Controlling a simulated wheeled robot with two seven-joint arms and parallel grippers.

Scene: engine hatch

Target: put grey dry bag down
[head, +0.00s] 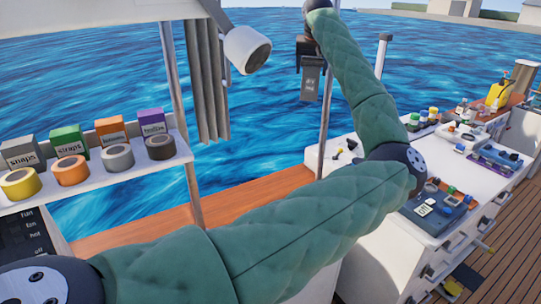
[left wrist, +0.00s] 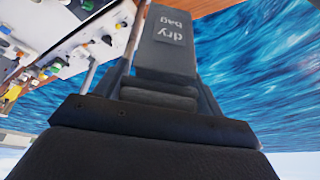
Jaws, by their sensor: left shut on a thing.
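My left gripper, also in the left wrist view (left wrist: 158,95), is shut on the bag's top end. The bag touches nothing else that I can see. My right gripper is in neither view.
A white counter (head: 350,170) with small parts and trays stands at the right. A white shelf (head: 90,185) at the left holds labelled boxes and tape rolls. A thin post (head: 327,115) stands close to the bag. A white lamp (head: 247,50) hangs left of it.

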